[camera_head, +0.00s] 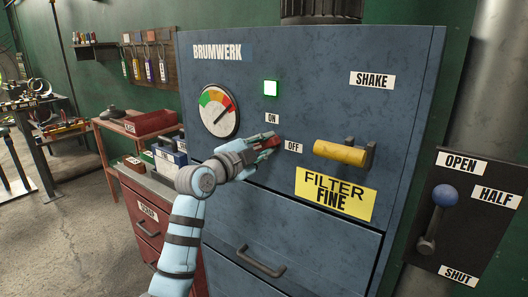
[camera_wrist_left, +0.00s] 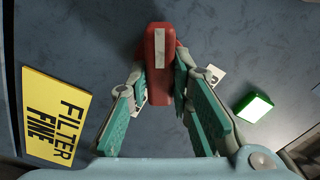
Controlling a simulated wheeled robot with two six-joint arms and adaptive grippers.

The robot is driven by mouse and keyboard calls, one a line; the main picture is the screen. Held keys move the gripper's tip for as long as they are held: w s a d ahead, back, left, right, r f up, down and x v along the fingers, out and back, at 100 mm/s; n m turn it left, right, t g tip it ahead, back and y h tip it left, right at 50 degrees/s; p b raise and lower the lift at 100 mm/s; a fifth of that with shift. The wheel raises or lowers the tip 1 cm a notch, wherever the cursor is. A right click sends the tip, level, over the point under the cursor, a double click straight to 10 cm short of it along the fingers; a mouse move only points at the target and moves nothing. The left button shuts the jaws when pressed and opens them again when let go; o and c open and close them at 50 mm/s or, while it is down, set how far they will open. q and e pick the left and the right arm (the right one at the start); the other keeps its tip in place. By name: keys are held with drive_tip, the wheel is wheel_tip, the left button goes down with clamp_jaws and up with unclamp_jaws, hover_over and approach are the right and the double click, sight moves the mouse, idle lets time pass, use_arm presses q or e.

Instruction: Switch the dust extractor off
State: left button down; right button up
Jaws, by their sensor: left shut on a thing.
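The dust extractor is a large blue-grey cabinet (camera_head: 285,65) marked BRUMWERK. Its green lamp (camera_head: 270,88) is lit; it also shows in the wrist view (camera_wrist_left: 254,107). My left gripper (camera_head: 268,144) is at the front panel, between the ON label (camera_head: 272,117) and the OFF label (camera_head: 293,147). In the wrist view its fingers are shut on the red switch knob (camera_wrist_left: 158,60), which has a white stripe. The fingers mostly hide the knob in the head view and partly cover the labels in the wrist view. My right gripper is out of view.
A yellow handle (camera_head: 340,152) projects right of the switch, above the yellow FILTER FINE sign (camera_head: 335,193). A gauge (camera_head: 218,112) is at the left. A blue-knobbed lever (camera_head: 445,196) is at the far right. A drawer handle (camera_head: 260,262) lies below. A red tray (camera_head: 150,123) stands left.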

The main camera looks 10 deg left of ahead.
use_arm(q)
drive_tip(key=m, duration=0.2)
drive_tip(key=m+b, duration=0.2)
drive_tip(key=m, duration=0.1)
drive_tip(key=shift+f+m, duration=0.3)
idle(0.4)
drive_tip(key=c, duration=1.4)
unclamp_jaws()
drive_tip(key=shift+c, duration=0.2)
drive_tip(key=shift+r, duration=0.1)
drive_tip(key=shift+s, duration=0.2)
drive_tip(key=v, duration=1.1)
drive_tip(key=shift+s, duration=0.35)
